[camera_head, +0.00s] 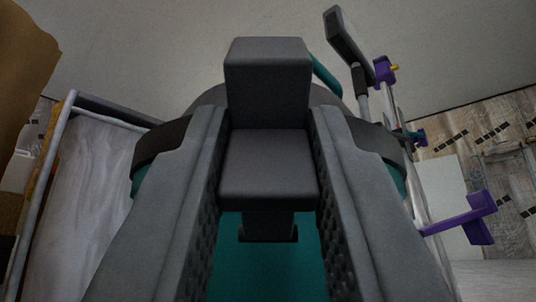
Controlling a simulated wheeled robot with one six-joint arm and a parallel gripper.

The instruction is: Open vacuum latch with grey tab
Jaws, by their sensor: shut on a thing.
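A dark grey blocky tab (268,165) fills the gap between my fingers in the middle of the view. Its upper block stands up beyond the fingertips. My gripper (266,135) is shut on the tab, one textured finger pad against each side. A teal body (265,260) shows below and behind the tab, with a dark band around it at both sides. It looks like the body that carries the tab. My fingers hide much of it, and how the tab joins it is not clear.
At right stand a metal pole frame with purple clamps (470,218) and a dark flat head (348,36). At left is a pale panel (85,200) in a metal frame, with a brown object (25,60) above it. A plain grey surface fills the top.

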